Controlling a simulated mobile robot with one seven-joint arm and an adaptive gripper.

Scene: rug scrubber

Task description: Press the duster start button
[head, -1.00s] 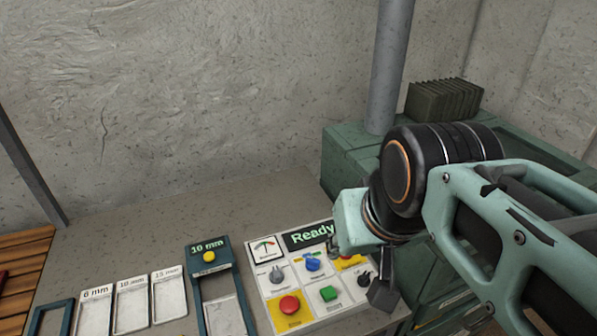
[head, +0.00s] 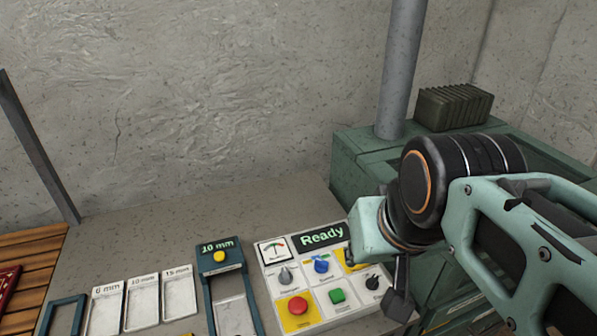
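A control panel (head: 316,317) lies on the grey bench with a lit "Ready" display (head: 322,236). It carries a green button (head: 337,296), a red button (head: 297,305) on a yellow patch, a blue knob (head: 321,265), a grey knob (head: 285,276) and a dark knob (head: 373,283). Their small labels cannot be read, so I cannot tell which one is marked for the duster. My gripper (head: 397,302) hangs at the panel's right edge, apart from the green button. One dark finger shows; whether it is open is hidden. The gripper partly covers a yellow patch at the panel's upper right.
A 10 mm unit with a yellow button (head: 219,257) stands left of the panel. Further left are trays marked 6 mm (head: 106,312), 10 mm (head: 143,304) and 15 mm (head: 179,297). A green machine (head: 350,165) and a grey pipe (head: 398,70) stand behind my arm.

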